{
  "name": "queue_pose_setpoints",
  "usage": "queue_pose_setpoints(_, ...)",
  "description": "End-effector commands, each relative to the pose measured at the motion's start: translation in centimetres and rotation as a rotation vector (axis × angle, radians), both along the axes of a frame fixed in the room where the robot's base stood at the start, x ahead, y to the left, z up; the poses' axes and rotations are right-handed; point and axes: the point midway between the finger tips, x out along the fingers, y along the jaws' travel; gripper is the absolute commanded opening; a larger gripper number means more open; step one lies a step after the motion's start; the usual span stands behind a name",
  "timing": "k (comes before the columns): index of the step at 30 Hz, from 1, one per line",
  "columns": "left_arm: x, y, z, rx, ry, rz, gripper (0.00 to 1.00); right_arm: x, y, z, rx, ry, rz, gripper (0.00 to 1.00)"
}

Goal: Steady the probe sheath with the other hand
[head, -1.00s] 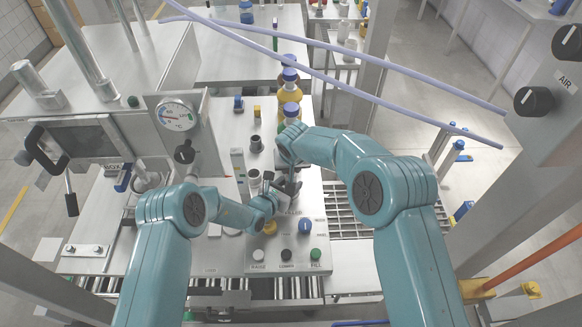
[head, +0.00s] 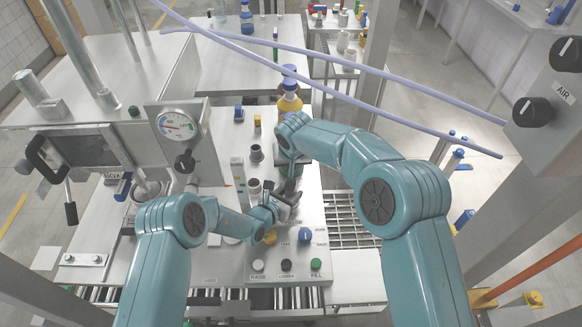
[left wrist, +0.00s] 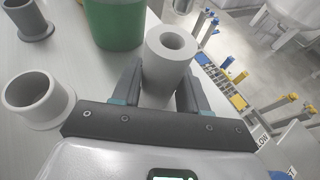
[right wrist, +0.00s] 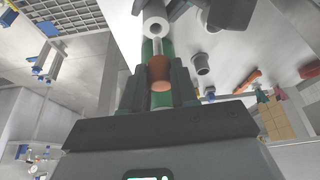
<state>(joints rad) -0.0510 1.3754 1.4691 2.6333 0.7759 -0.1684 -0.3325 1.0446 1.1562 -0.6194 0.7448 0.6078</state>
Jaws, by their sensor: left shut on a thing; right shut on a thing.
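The probe sheath, a light grey tube with a round hole in its end, stands in the jaws of my left gripper (left wrist: 155,95) in the left wrist view (left wrist: 167,65). My left gripper (head: 285,200) is shut on it above the control panel. My right gripper (right wrist: 160,90) is shut on a probe with an orange-brown grip (right wrist: 160,72) and a thin metal shaft. The shaft points toward the sheath's open end (right wrist: 155,24) in the right wrist view. Whether the tip is inside the hole I cannot tell. In the head view the sheath is small and partly hidden by my grippers.
A green cylinder (left wrist: 116,22) stands close beside the sheath. Grey cups (left wrist: 38,100) stand left of it. A yellow bottle with a blue cap (head: 290,103) stands behind my right arm. Knobs and buttons (head: 287,265) lie in front; a gauge (head: 176,125) is left.

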Motion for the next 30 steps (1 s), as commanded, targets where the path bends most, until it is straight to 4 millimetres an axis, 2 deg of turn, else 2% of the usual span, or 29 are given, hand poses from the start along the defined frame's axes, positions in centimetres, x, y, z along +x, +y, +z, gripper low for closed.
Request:
queue_pose_setpoints(1,-0.3,0.0,-0.5,0.003,0.013,-0.001,0.00,0.0,0.0,0.3,0.001,-0.001,0.000,0.00)
queue_pose_setpoints(5,-0.3,0.0,-0.5,0.003,0.013,-0.001,0.00,0.0,0.0,0.9,0.000,0.000,0.000,0.00)
queue_pose_setpoints(14,-0.3,0.0,-0.5,0.003,0.013,-0.001,0.00,-0.1,-0.1,1.0,0.000,0.000,0.000,0.00)
queue_pose_setpoints(30,-0.3,0.0,-0.5,0.003,0.013,-0.001,0.00,-2.8,-3.0,3.0,0.000,0.000,-0.001,0.00)
